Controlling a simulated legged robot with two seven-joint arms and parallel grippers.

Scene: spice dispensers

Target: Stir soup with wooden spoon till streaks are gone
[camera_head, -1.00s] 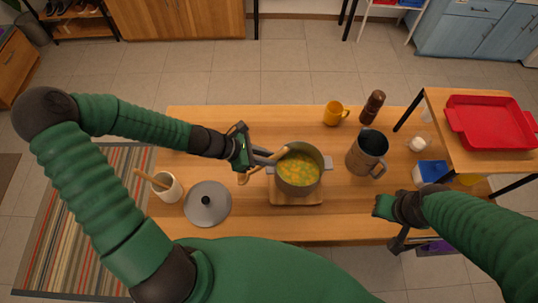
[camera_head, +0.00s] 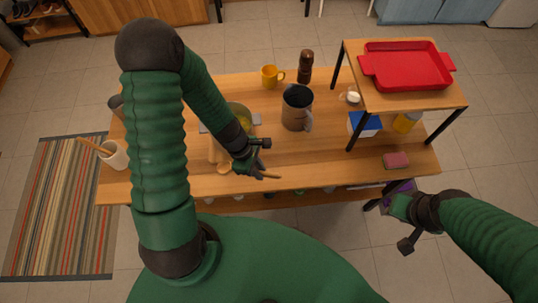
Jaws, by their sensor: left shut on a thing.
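The green pot (camera_head: 239,112) with yellowish soup stands on the table, mostly hidden behind my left arm. The wooden spoon (camera_head: 270,177) is in my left gripper (camera_head: 252,168), which is shut on it. A rounded wooden end (camera_head: 224,169), apparently the spoon's, shows left of the gripper. The spoon is outside the pot, nearer the table's front edge. Whether it touches the tabletop I cannot tell. My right gripper (camera_head: 392,222) is off the table's front right, away from the pot; its jaw opening is unclear.
The grey pitcher (camera_head: 297,112), yellow mug (camera_head: 271,77) and brown grinder (camera_head: 305,67) stand right of and behind the pot. A utensil crock (camera_head: 113,157) is at the left end. A raised shelf with a red tray (camera_head: 405,68) stands right. A pink sponge (camera_head: 397,160) lies near the front right.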

